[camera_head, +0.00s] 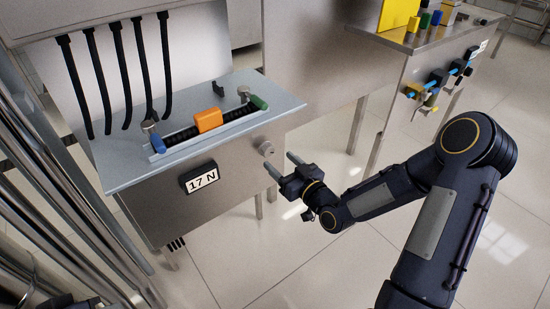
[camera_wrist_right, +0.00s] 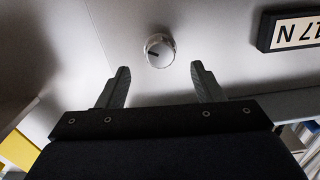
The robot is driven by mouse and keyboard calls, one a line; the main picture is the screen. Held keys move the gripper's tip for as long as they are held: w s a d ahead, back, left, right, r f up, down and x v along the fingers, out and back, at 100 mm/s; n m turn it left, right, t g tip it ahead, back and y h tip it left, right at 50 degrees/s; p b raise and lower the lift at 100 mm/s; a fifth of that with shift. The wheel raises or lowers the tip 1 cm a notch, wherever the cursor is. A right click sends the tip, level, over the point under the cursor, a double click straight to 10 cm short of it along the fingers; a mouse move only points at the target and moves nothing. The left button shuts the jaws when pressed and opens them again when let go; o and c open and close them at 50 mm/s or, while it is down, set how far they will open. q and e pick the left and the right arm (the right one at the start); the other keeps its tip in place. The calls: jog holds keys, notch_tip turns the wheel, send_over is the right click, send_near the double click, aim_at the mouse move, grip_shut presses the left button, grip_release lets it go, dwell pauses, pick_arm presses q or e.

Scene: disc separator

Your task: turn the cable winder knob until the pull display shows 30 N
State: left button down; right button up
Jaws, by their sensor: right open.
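The cable winder knob (camera_head: 265,148) is a small round metal knob on the front panel of the metal bench. In the right wrist view the knob (camera_wrist_right: 159,50) has a dark pointer mark and sits just beyond my fingertips, between them and not touched. My right gripper (camera_head: 283,165) is open and empty, facing the panel; its two fingers also show in the right wrist view (camera_wrist_right: 160,80). The pull display (camera_head: 201,178) reads 17 N, left of the knob; it appears upside down in the right wrist view (camera_wrist_right: 297,32).
On the bench top (camera_head: 130,178) lies a dark rail with an orange block (camera_head: 208,119), and blue and green end pieces. Several black cables (camera_head: 123,75) hang behind it. A second bench (camera_head: 440,40) with coloured parts stands at the right. Floor is clear between the benches.

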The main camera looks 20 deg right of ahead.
aim_at(270, 153)
jog(key=x, duration=0.5)
jog(key=shift+a, duration=0.1)
jog(key=c, duration=1)
